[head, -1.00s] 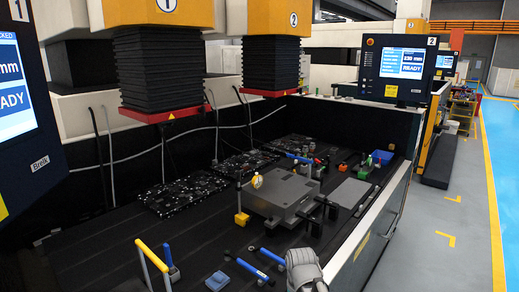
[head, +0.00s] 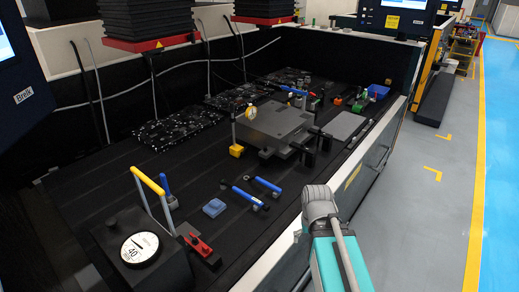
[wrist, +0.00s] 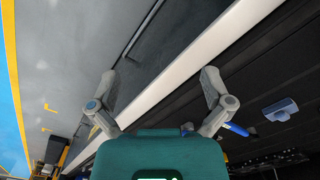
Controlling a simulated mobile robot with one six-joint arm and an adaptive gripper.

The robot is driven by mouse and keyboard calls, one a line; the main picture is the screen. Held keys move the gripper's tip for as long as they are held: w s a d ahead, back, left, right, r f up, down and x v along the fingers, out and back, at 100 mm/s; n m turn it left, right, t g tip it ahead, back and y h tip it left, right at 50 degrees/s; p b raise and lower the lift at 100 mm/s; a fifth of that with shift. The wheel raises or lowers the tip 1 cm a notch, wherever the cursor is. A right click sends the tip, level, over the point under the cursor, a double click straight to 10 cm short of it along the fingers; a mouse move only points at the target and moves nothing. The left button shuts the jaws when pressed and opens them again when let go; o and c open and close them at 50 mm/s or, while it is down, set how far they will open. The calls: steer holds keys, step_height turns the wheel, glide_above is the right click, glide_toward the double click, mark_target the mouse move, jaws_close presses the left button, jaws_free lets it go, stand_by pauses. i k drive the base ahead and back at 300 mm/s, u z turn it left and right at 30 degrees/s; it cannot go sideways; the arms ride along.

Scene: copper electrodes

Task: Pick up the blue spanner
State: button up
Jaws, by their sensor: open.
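Two slim blue-handled tools lie on the black machine bed in the head view: a nearer blue bar (head: 250,198) with dark ends and a second blue bar (head: 264,184) just behind it. I cannot tell which is the spanner. My gripper (wrist: 158,78) is open and empty in the wrist view, its two grey fingers spread over the pale bed edge. A blue handle (wrist: 237,129) shows beside the right finger, partly hidden by it and apart in depth. In the head view my arm stands at the bed's front edge, and its fingers are not visible.
A blue-grey block (head: 214,207) lies left of the bars and also shows in the wrist view (wrist: 281,109). A grey plate (head: 275,122), a yellow-topped handle (head: 150,182), a red clamp (head: 199,245) and a dial gauge (head: 139,247) stand around. The pale bed wall (head: 376,140) borders the front.

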mark_target(267, 184)
steer(key=k, duration=1.35)
steer(key=z, duration=0.3)
steer(key=i, duration=1.85)
steer(key=u, duration=0.45)
